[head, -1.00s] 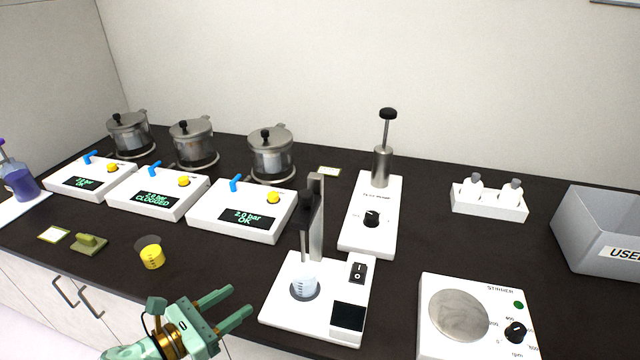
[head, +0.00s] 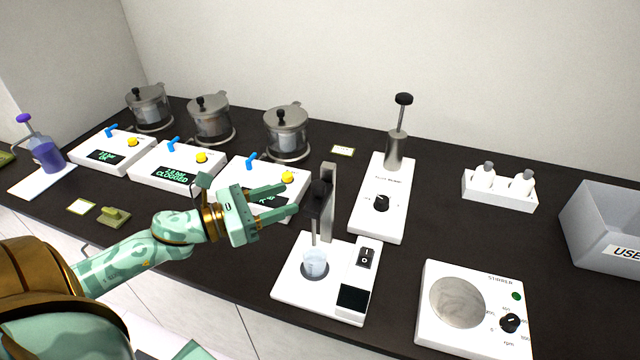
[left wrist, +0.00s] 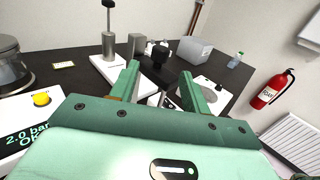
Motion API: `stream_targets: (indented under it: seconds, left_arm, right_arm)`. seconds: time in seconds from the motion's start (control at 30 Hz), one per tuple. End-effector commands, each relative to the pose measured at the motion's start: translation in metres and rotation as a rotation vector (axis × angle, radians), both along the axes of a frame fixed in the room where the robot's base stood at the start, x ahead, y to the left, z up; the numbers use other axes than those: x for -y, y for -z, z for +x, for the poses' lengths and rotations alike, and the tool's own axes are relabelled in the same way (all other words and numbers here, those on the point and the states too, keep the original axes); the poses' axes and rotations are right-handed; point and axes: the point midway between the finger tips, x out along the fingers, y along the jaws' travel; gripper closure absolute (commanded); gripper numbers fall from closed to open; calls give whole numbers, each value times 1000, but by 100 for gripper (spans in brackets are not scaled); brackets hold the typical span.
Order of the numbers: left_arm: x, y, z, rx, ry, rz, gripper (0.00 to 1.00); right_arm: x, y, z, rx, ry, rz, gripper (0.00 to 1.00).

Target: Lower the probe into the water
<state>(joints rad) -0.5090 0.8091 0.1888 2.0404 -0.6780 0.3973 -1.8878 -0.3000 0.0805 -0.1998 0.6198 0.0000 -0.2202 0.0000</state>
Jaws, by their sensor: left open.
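The probe device (head: 291,283) is a white base with a grey upright post, a rocker switch and a dark screen, near the front edge of the counter. The black probe head (head: 320,193) sits on the post, and a thin probe hangs from it. A small clear cup of water (head: 314,263) stands on the base beneath it. The probe tip is at or near the cup's rim; I cannot tell its exact depth. My left gripper (head: 292,198) is open and empty, with its fingertips just left of the probe head. In the left wrist view the black probe head (left wrist: 158,55) shows between the open fingers (left wrist: 161,82).
White pressure units (head: 112,151) with blue levers and metal pots (head: 286,133) stand at the left. A pump (head: 381,205) with a tall plunger stands behind the probe device. A stirrer (head: 473,305), bottle rack (head: 498,190) and grey bin (head: 606,225) are at the right.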

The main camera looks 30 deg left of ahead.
Motion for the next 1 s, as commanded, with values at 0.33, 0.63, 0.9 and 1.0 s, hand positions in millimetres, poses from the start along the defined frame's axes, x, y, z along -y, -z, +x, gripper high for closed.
stream_targets:
  seconds: [0.33,0.63,0.9,1.0]
  left_arm:
    - [35,-3,59,2,-1,0,53]
    - [45,0,74,0,-1,1,53]
    - [46,0,74,-1,-1,1,70]
    - [45,0,74,-1,0,1,98]
  right_arm:
    - [0,-11,2,4,0,0,53]
    - [0,-13,2,4,0,0,53]
    - [-1,-13,2,4,0,1,53]
    - [-1,-13,2,4,0,1,53]
